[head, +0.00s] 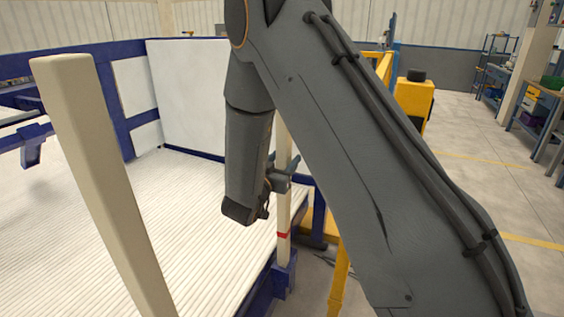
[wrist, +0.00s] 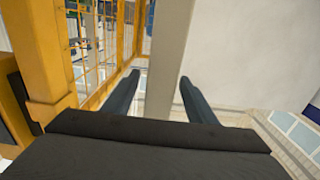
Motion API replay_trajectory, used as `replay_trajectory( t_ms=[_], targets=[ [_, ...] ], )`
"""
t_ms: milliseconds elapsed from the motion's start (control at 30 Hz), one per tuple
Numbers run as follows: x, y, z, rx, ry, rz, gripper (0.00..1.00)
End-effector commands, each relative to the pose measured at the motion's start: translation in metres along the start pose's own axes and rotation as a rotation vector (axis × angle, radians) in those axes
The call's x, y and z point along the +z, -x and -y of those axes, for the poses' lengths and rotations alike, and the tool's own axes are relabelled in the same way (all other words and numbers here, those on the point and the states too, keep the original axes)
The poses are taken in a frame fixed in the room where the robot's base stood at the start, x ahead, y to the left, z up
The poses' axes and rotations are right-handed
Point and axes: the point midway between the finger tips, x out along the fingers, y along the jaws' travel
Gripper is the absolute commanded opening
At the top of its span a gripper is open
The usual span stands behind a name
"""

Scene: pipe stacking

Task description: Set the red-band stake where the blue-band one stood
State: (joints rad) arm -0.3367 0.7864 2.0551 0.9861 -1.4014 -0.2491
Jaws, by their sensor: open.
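The red-band stake (head: 283,236) is a pale post standing upright at the right edge of the truck bed, its foot in a blue socket (head: 285,277). My arm hides part of its upper length. My gripper (head: 284,180) is at the stake, above the red band. In the wrist view my gripper (wrist: 160,77) is open, and the pale stake (wrist: 170,45) runs between the two dark fingers with gaps on both sides. No blue band shows in either view.
Another pale post (head: 100,180) without a visible band stands close in the left foreground. The ribbed white bed (head: 190,215) is clear. A white panel (head: 195,95) in a blue frame closes its far end. Yellow rails (head: 338,285) stand right of the bed.

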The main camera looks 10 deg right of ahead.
Motion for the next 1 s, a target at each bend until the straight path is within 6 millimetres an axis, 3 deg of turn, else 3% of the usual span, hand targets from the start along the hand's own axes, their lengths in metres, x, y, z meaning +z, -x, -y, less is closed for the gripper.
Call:
replay_trajectory(
  t_ms=[167,500,767,1000],
  targets=[
    [0.0,0.0,0.0,-0.001,0.0,0.0,0.52],
    [0.0,0.0,0.0,-0.001,0.0,0.0,0.0],
    [-0.002,0.0,0.0,0.0,0.0,0.0,0.0],
    [-0.019,0.001,0.0,0.0,-0.001,-0.003,0.0]
  ],
)
